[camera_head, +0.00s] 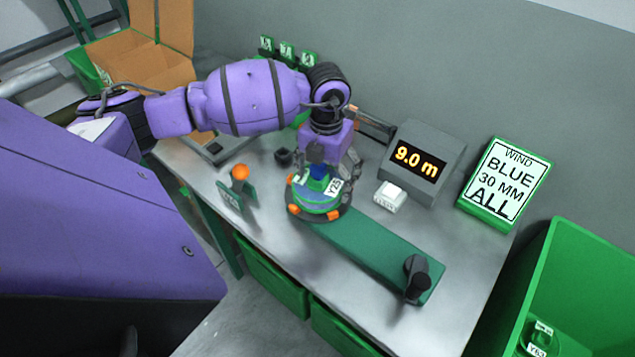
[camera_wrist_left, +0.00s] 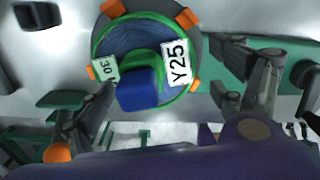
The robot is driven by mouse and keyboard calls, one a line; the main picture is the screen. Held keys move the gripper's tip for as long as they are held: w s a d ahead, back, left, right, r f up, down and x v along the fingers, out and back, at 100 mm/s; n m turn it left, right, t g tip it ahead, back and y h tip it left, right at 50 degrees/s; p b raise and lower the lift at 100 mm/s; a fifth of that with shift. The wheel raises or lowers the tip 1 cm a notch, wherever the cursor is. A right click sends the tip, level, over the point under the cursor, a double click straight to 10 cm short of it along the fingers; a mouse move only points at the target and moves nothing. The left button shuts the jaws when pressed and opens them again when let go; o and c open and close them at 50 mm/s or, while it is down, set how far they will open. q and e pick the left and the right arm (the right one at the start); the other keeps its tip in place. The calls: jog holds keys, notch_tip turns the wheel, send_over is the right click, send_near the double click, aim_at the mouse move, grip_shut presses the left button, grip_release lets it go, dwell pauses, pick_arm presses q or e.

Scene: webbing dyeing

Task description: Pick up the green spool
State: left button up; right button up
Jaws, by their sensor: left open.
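The green spool (camera_head: 318,189) is wound with blue webbing and sits on the round holder with orange tabs at the left end of the green winder (camera_head: 375,253). In the left wrist view the spool (camera_wrist_left: 185,103) shows a white "Y25" tag, a "30" tag and a blue block over its middle. My left gripper (camera_head: 327,174) is over the spool, pointing down, with its fingers apart on either side. In the wrist view the left gripper's fingers (camera_wrist_left: 165,85) flank the spool; I cannot tell whether they touch it. My right gripper is not in view.
A grey display (camera_head: 421,163) reads "9.0 m" behind a small white block (camera_head: 390,197). A sign (camera_head: 505,182) reads "WIND BLUE 30 MM ALL". A green bin (camera_head: 590,270) at right holds another green spool (camera_head: 540,340). An orange-topped stand (camera_head: 238,190) is left of the winder.

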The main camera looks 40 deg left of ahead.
pick_arm(q)
jog(key=shift+f, duration=0.55)
